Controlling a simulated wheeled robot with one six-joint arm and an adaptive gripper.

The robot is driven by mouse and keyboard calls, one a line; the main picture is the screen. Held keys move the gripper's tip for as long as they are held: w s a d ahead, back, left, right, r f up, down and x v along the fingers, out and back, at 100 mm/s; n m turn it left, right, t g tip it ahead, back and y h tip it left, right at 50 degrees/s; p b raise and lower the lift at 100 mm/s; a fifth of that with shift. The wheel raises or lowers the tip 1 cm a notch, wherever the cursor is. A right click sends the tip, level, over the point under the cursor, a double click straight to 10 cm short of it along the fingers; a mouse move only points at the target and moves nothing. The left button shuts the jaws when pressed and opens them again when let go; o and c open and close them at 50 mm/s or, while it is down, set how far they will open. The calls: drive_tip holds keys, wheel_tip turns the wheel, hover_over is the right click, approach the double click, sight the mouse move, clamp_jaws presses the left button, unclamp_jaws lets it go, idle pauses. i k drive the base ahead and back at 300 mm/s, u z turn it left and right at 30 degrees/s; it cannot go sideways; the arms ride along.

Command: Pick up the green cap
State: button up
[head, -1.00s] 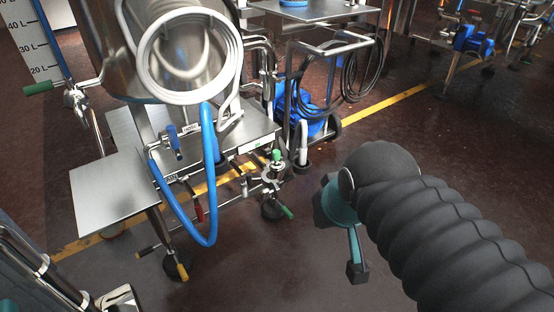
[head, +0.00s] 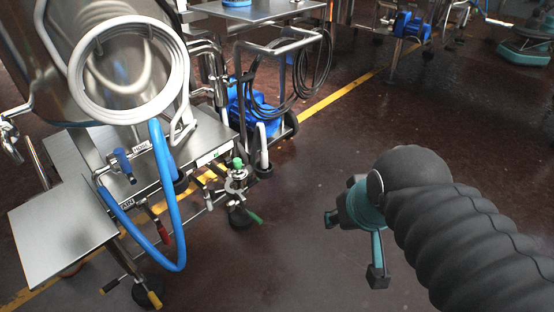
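A small green cap (head: 237,162) sits on top of a steel valve fitting (head: 236,182) at the edge of the machine, left of centre in the head view. A green-handled lever is lower on the same fitting. My gripper (head: 354,247), with a teal body and dark fingertips, is to the right of the cap and apart from it. Its two fingers are spread, with nothing visible between them. My black sleeved arm comes in from the lower right.
A steel table plate (head: 62,230), a blue hose (head: 160,245) and a coiled white hose (head: 128,70) are at left. A cart with a blue pump (head: 250,105) stands behind the fitting. The dark floor (head: 300,215) between the fitting and my gripper is clear.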

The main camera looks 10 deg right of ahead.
sight(238, 171)
drive_tip(key=z, duration=2.55)
drive_tip(key=i, duration=3.45)
drive_tip(key=u, duration=5.55)
drive_tip(key=i, duration=1.7)
drive_tip(key=u, duration=0.05)
